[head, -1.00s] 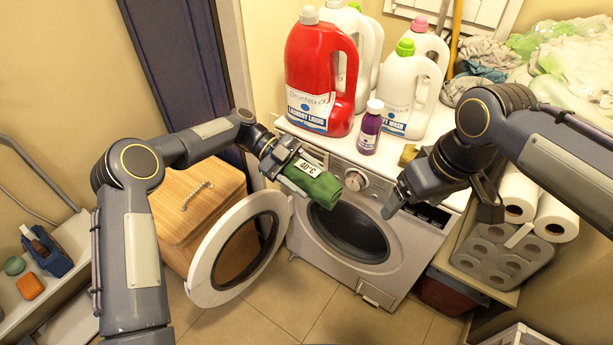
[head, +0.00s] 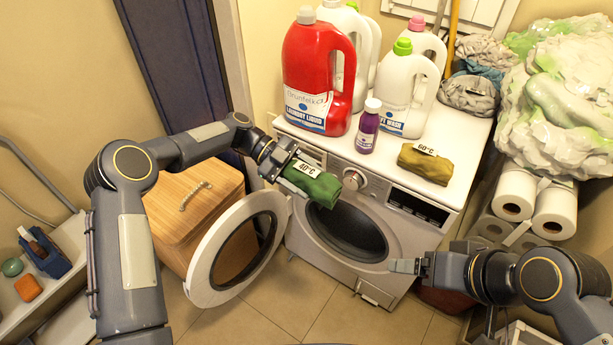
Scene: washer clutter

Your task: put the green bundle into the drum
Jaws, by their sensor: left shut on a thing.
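The green bundle (head: 322,188), rolled and tagged 40°C, is held by my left gripper (head: 291,171), which is shut on it. Bundle and gripper are in front of the upper part of the washer, up and left of the drum opening. The drum (head: 350,230) is dark inside, and its round door (head: 207,262) stands open to the left. My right gripper (head: 408,266) is in front of the washer's lower right side, pointing left, apart from the bundle. Its fingers appear edge-on, so I cannot tell whether it is open.
On the washer top stand a red laundry jug (head: 312,85), white jugs (head: 405,95), a purple bottle (head: 367,128) and a mustard bundle (head: 426,163) tagged 60°C. A wooden hamper (head: 180,220) stands behind the door. Paper rolls (head: 514,195) are at the right.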

